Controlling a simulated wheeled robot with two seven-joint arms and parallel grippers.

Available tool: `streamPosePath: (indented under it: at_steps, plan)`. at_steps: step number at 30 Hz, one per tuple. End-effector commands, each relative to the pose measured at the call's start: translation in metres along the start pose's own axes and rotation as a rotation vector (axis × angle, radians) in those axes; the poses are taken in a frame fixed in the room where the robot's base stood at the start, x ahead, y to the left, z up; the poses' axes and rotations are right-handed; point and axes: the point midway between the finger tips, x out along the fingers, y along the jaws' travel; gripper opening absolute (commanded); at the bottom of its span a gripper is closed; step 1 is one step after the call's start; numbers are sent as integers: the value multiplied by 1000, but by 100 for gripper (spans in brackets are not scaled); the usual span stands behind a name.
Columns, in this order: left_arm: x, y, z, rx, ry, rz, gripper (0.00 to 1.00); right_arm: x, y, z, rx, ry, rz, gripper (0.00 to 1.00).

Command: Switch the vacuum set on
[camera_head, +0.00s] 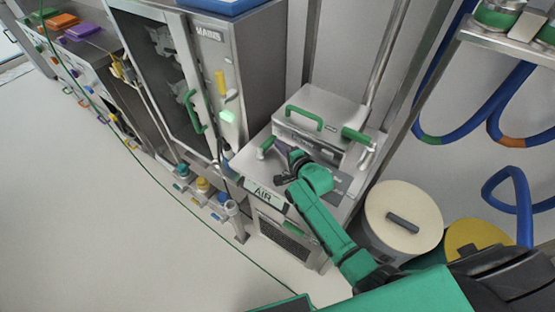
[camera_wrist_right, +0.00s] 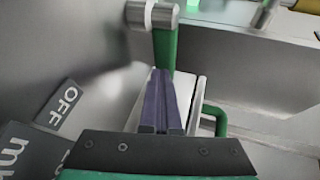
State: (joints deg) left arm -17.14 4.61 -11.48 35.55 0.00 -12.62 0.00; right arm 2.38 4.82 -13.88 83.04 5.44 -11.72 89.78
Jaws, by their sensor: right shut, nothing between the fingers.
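The grey bench unit (camera_head: 345,118) stands right of centre in the head view, with a green loop handle on its lid. I cannot read which part is named vacuum. A green lever (camera_head: 266,146) sits on its left side. In the right wrist view a green lever (camera_wrist_right: 165,50) hangs from a round metal pivot, beside an OFF label (camera_wrist_right: 70,94). My right gripper (camera_head: 284,153) is close to the lever on the left side. In the wrist view its dark fingers are shut and empty, with their tips at the lever's lower end; I cannot tell whether they touch. My left gripper is out of view.
A cabinet marked MAINS (camera_head: 215,70) with a lit green lamp (camera_head: 228,116) stands to the left. An AIR label (camera_head: 263,191) is on the front below my gripper. A cream-lidded drum (camera_head: 402,208) stands at right. The floor at left is clear.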

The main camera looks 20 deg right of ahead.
Motion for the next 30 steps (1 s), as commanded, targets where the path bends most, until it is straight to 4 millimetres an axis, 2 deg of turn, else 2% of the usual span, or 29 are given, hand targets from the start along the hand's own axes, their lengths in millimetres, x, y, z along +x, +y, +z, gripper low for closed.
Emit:
streamPosePath:
  at_steps: [11,16,23,30]
  plan:
    - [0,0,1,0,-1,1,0,0,-1,0,1,0,-2,0]
    - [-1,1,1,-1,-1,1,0,-9,0,0,1,0,-1,0]
    - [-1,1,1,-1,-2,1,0,-47,1,0,2,0,1,0]
    - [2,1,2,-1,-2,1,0,-97,2,0,0,-1,1,0]
